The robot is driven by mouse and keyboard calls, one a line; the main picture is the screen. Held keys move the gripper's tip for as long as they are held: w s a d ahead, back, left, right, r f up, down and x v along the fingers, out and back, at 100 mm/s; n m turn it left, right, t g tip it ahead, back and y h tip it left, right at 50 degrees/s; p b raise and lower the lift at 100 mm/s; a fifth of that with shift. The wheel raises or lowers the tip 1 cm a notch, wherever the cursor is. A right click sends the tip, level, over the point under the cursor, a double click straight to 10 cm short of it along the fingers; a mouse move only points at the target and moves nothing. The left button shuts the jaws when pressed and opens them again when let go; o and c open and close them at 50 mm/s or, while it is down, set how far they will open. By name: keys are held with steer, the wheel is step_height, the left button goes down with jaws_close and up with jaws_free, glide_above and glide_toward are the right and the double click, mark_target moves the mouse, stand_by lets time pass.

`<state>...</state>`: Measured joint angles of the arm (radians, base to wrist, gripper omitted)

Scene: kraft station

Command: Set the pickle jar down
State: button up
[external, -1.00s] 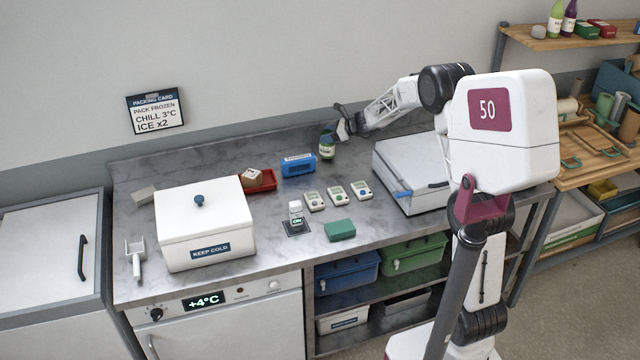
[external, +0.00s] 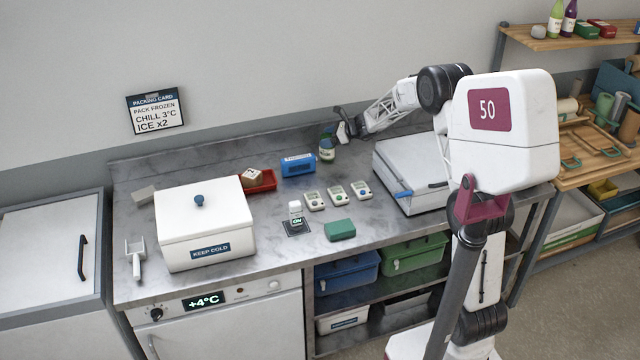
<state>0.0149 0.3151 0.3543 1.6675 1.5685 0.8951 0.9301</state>
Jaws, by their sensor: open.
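The pickle jar (external: 327,153), small and green with a pale label, stands upright on the grey marbled counter (external: 270,290) near its back edge. It is just right of a blue box. My gripper (external: 337,137) is at the jar's upper right, close to its top, with its jaws open. The fingertips are small and dark here, and I cannot tell whether they touch the jar.
The blue box (external: 298,165) and a red tray (external: 262,181) are left of the jar. A large white case (external: 412,172) stands to its right. Several small meters (external: 337,194) lie in front. A white cold box (external: 204,226) is at the left.

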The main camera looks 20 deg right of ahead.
steer(key=shift+r, duration=0.15)
steer(key=shift+s+d+r, duration=0.25)
steer(key=shift+d, duration=0.2)
steer(key=v, duration=1.1)
steer(key=shift+a, duration=0.1)
steer(key=s+a+r+n+g+h, duration=0.1)
steer(key=s+r+n, duration=0.25)
steer(key=s, duration=0.55)
steer(key=s+a+r+n+g+h, duration=0.1)
steer(key=s+r+n+g+h, duration=0.3)
steer(key=s, duration=0.6)
steer(key=s+a+r+n+t+y, duration=0.1)
steer(key=s+r+n, duration=0.1)
steer(key=s+n, duration=0.5)
steer(key=s+d+n+h, duration=0.2)
steer(key=s+n, duration=0.1)
steer(key=s, duration=0.7)
steer(key=s+d+f+n+h, duration=0.1)
steer(key=s+d+n+h, duration=0.1)
steer(key=s, duration=0.8)
steer(key=s+d+n+h, duration=0.2)
steer(key=s+n+h, duration=0.1)
steer(key=s, duration=0.7)
steer(key=shift+s+d+f+n, duration=0.3)
steer(key=shift+s+f+n, duration=0.05)
steer(key=shift+n, duration=0.4)
